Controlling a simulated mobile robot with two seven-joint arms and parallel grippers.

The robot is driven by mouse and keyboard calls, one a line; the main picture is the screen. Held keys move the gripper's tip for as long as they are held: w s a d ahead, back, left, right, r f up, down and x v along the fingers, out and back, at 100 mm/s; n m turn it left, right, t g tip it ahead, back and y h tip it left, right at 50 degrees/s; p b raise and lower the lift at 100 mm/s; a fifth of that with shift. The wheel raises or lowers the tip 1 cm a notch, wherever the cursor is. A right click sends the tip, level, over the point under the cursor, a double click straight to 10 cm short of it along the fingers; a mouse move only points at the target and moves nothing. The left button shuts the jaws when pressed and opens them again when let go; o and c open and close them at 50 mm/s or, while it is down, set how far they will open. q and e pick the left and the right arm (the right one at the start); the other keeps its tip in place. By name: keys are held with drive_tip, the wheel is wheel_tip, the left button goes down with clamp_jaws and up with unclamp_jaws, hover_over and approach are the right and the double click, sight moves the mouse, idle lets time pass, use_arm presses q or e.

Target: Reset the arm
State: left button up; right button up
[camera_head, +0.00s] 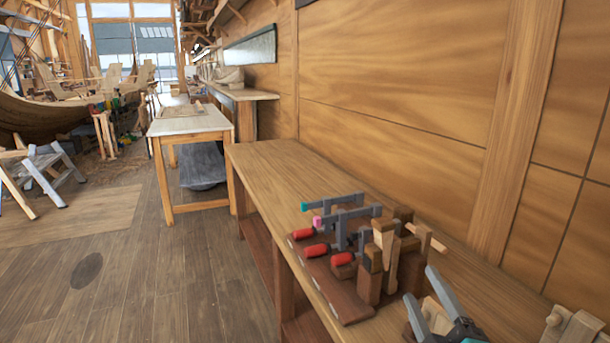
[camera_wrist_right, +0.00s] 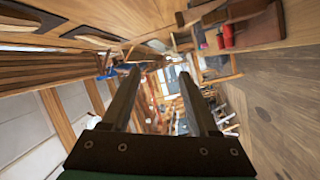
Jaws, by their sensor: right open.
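My right gripper (camera_head: 420,284) shows at the lower right of the head view, over the near end of the workbench (camera_head: 270,165). Its two grey fingers are apart with nothing between them. In the right wrist view the gripper (camera_wrist_right: 159,72) points out along the room, its dark fingers spread and empty. The wrist picture is strongly tilted. My left gripper is in neither view.
A brown board (camera_head: 343,303) with red-handled clamps (camera_head: 316,250) and wooden blocks (camera_head: 370,275) lies on the bench beside the right gripper. A wooden wall (camera_head: 400,80) runs behind. A smaller table (camera_head: 190,124) stands farther off.

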drive_tip(key=s+d+f+m+g+h, duration=0.1)
drive_tip(key=s+f+m+g, duration=0.15)
drive_tip(key=f, duration=0.25)
drive_tip(key=s+d+f+m+g+h, duration=0.1)
drive_tip(key=f+m+g, duration=0.2)
drive_tip(key=f, duration=0.2)
drive_tip(key=s+a+f+m+g+y, duration=0.1)
drive_tip(key=s+a+f+m+g, duration=0.15)
drive_tip(key=s+f+g, duration=0.4)
drive_tip(key=s+a+f+m+g+y, duration=0.1)
drive_tip(key=s+f+m+g, duration=0.25)
drive_tip(key=s+f, duration=0.65)
drive_tip(key=s+f+b, duration=0.1)
drive_tip(key=s+f, duration=0.1)
drive_tip(key=f, duration=0.9)
drive_tip(key=s+f+b, duration=0.1)
drive_tip(key=s+f, duration=0.1)
drive_tip(key=f, duration=1)
drive_tip(key=s+d+f+g+b, duration=0.1)
drive_tip(key=s+d+f+g, duration=0.1)
drive_tip(key=s+f, duration=1.1)
drive_tip(key=shift+s+d+f, duration=0.4)
drive_tip(key=shift+s, duration=0.35)
